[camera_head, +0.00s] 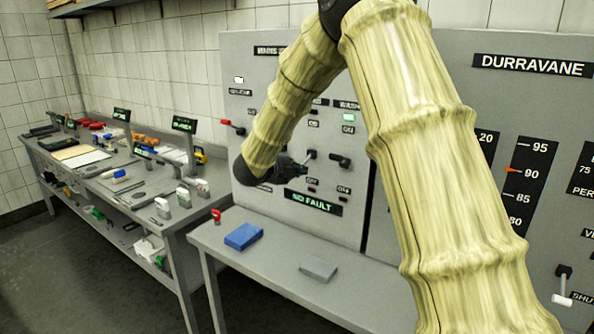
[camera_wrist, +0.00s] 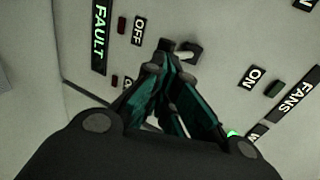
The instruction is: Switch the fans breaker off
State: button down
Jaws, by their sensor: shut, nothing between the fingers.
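The FANS label (camera_wrist: 297,98) shows in the wrist view, with a dark, unlit green lamp (camera_wrist: 275,88) beside it. The ON label (camera_wrist: 255,78) and the OFF label (camera_wrist: 138,30) lie in line with it. The black fans breaker lever (camera_wrist: 190,50) sits between ON and OFF, just beyond my fingertips. My gripper (camera_wrist: 167,52) is shut and empty, its tips close to the lever; I cannot tell whether they touch. In the head view, my gripper (camera_head: 301,170) is in front of the grey panel, beside the lever (camera_head: 311,154). My arm hides part of the panel.
The neighbouring wash lever (camera_head: 340,160) is close on the right, under a lit green lamp (camera_head: 348,117). The NO FAULT display (camera_head: 313,203) is just below. A bench (camera_head: 285,250) with a blue block (camera_head: 243,236) and a grey block (camera_head: 318,269) stands beneath the panel.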

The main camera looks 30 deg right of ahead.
notch_tip(320, 180, down, 2)
jog(key=t+h+b, duration=0.1)
jog(key=b, duration=0.5)
jog(key=shift+d+f+h, duration=0.1)
jog(key=shift+d+h, duration=0.05)
jog(key=shift+h, duration=0.15)
jog(key=shift+w+b, duration=0.1)
jog(key=shift+b, duration=0.35)
jog(key=b+v, duration=0.3)
jog(key=v, duration=1.1)
jog(key=shift+r, duration=0.4)
jog(key=shift+d, duration=0.1)
